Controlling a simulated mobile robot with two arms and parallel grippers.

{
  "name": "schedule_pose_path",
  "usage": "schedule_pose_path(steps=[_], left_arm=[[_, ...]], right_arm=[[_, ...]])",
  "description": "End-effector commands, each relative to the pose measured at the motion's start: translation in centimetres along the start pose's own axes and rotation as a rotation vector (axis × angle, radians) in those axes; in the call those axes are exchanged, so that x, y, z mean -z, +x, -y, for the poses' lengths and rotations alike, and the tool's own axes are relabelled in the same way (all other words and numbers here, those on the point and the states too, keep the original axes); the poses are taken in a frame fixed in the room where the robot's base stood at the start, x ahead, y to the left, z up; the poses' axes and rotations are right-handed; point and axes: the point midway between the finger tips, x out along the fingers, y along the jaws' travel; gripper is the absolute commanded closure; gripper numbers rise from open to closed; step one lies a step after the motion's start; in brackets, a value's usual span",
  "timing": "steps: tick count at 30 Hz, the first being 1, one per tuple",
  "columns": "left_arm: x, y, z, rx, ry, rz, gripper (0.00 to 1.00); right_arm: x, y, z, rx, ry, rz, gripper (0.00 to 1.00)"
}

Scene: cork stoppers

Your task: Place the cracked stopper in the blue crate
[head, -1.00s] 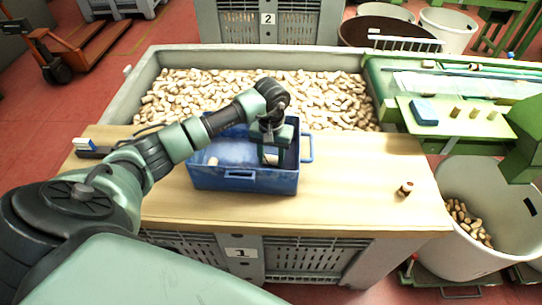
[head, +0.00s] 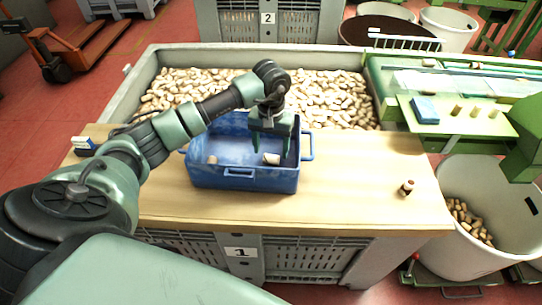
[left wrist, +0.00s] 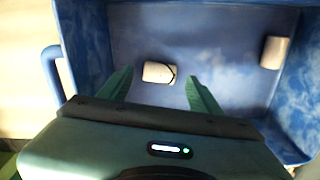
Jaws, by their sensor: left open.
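The blue crate (head: 240,180) stands on the wooden table. Two pale stoppers lie on its floor. The stopper with a dark crack-like line near one end (left wrist: 157,72) lies below my left gripper; in the head view it is the right one (head: 271,159). The other stopper (head: 212,159) lies at the left, and it also shows in the left wrist view (left wrist: 275,52) by the crate wall. My left gripper (head: 272,144) is open and empty, fingers pointing down above the cracked stopper, apart from it. My right gripper is out of view.
A small brown stopper-like thing (head: 406,188) stands on the table (head: 350,170) at the right. Behind is a large bin of corks (head: 330,95). The table right of the crate is mostly clear.

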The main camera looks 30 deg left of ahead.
Motion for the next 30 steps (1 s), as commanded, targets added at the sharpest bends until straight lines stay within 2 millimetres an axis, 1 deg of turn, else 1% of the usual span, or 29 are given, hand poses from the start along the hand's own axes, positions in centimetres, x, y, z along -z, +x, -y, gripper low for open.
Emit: schedule_pose_path(steps=[1, 6, 9, 12, 15, 18, 30], left_arm=[[0.2, -1.1, 0.0, -0.001, 0.002, -0.007, 0.36], [0.1, -4.7, 0.0, -0.001, 0.0, -0.006, 0.36], [0.1, -6.4, 0.0, 0.0, 0.001, -0.004, 0.36], [0.1, -7.5, 0.0, 0.0, 0.0, -0.002, 0.36], [0.0, -8.1, 0.0, 0.001, 0.0, 0.0, 0.36], [-0.1, -8.3, 0.0, 0.001, 0.0, 0.002, 0.36], [0.0, -8.3, 0.0, 0.0, 0.0, 0.001, 0.36]], right_arm=[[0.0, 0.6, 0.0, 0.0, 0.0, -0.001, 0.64], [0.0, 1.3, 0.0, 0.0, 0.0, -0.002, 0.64], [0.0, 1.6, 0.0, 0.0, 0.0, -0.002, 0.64], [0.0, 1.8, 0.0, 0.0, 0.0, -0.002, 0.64], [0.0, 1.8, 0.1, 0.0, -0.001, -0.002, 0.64], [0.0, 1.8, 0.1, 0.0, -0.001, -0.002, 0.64], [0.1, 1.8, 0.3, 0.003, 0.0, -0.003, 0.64]])
